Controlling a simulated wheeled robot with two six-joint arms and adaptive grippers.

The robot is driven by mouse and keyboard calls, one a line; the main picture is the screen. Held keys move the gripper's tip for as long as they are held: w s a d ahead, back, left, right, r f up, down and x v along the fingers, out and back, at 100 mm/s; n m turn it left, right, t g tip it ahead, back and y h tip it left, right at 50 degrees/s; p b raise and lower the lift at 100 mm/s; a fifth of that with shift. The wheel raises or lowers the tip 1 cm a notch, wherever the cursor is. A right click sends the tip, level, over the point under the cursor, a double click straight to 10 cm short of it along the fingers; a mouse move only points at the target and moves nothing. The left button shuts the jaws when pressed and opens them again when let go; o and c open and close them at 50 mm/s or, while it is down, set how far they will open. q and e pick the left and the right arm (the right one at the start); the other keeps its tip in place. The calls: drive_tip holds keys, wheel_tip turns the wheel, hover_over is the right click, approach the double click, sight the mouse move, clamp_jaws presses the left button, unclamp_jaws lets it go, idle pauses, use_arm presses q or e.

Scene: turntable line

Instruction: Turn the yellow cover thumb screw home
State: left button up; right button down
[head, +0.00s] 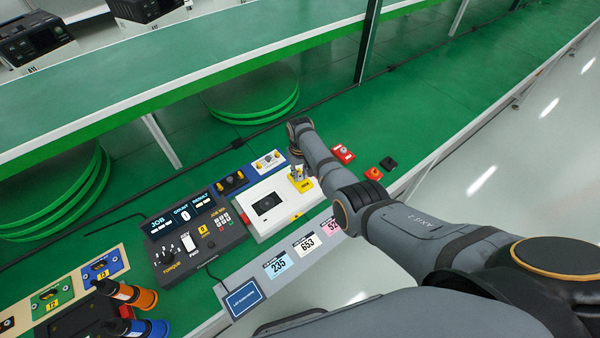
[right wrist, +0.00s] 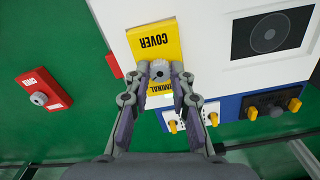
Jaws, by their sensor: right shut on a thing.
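The yellow cover (head: 304,186) lies on the right end of a white unit (head: 279,212). In the right wrist view the cover (right wrist: 152,36) reads "COVER" upside down, with a grey knurled thumb screw (right wrist: 159,71) at its near edge. My right gripper (right wrist: 160,84) has its two fingers closed around the screw's sides. In the head view the right gripper (head: 298,172) is over the cover's far edge, and the screw cannot be made out there. How deep the screw sits cannot be told. My left gripper is in neither view.
A dark control panel (head: 207,252) stands left of the white unit. A blue block with yellow knobs (head: 230,182) lies behind it. A red block (head: 343,154), a red-based knob (head: 373,174) and a black block (head: 389,163) are to the right. Orange and blue-handled tools (head: 140,298) stand lower left.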

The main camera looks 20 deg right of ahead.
sight(301, 176)
idle(0.3)
drive_tip(key=c, duration=1.1)
unclamp_jaws()
drive_tip(key=shift+c, duration=0.2)
drive_tip(key=shift+r, duration=0.1)
wheel_tip(301, 176, up, 12)
drive_tip(key=shift+d, duration=0.1)
